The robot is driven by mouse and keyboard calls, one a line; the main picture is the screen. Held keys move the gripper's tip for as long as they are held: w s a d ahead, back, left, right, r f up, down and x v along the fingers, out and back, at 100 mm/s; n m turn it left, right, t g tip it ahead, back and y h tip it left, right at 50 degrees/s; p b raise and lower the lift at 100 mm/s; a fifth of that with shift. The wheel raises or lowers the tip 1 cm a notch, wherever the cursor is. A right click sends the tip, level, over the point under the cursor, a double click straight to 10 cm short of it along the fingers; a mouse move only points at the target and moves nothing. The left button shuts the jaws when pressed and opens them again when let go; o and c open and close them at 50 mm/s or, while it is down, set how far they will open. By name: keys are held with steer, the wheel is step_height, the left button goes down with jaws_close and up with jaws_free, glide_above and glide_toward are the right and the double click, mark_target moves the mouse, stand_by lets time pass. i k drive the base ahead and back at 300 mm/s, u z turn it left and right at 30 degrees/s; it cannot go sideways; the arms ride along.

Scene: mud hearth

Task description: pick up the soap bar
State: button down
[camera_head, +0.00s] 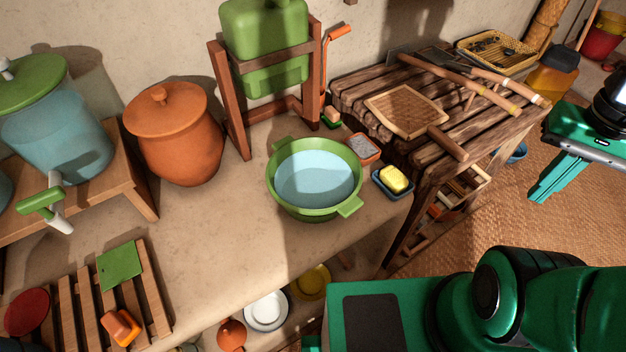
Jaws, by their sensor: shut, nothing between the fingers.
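A yellow soap bar (394,179) lies in a small blue dish (379,185) near the front edge of the mud counter, just right of the green basin. My gripper (541,194) is at the right side of the view, over the woven floor mat. Its teal fingers are together and empty. It is well to the right of the soap bar, apart from it, with the slatted wooden table's end between them.
A green basin (311,213) of water stands left of the soap. An orange-rimmed dish (362,148) sits behind it. The slatted wooden table (350,90) carries a woven fan (403,108) and long-handled tools. A clay pot (180,145) stands at left.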

mark_target(390, 176)
steer(key=u, duration=0.65)
steer(key=k, duration=1.1)
steer(key=z, duration=0.8)
steer(key=i, duration=1)
